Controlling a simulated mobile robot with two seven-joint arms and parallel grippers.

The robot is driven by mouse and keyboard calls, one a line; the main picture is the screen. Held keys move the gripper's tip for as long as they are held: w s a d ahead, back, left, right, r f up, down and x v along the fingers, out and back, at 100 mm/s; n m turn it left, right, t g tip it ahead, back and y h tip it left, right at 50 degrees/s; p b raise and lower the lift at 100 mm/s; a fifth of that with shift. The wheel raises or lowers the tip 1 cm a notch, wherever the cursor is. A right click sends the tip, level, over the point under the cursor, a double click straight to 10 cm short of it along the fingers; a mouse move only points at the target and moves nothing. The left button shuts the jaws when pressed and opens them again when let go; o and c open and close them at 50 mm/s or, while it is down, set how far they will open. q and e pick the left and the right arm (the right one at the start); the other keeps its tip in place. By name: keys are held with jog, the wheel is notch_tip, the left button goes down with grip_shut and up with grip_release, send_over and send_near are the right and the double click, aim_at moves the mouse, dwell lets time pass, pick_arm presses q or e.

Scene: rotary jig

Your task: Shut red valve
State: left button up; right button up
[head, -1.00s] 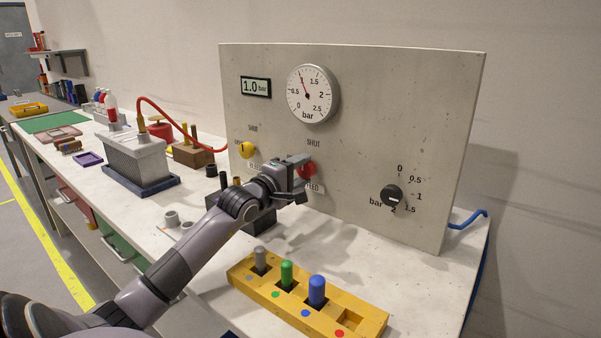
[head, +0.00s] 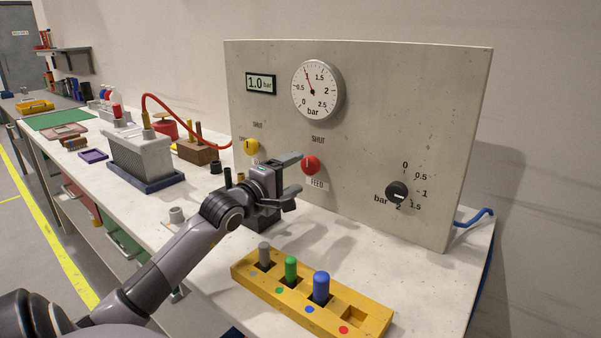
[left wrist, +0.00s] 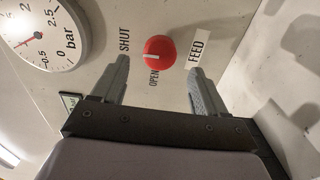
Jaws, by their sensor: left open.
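The red valve (head: 311,165) is a round knob on the grey panel, with SHUT above it and FEED below. The gauge (head: 317,90) and display (head: 260,84) read about 1.0 bar. My right gripper is out of view.
A yellow knob (head: 252,147) sits left of the red one, partly near my gripper. A black dial (head: 397,191) is at the panel's right. A yellow rack (head: 270,289) with several coloured pegs stands in front. A red hose (head: 185,120) arches at the left.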

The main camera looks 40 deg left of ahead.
pick_arm(q)
jog(key=shift+s+d, duration=0.1)
jog(key=shift+s, duration=1.05)
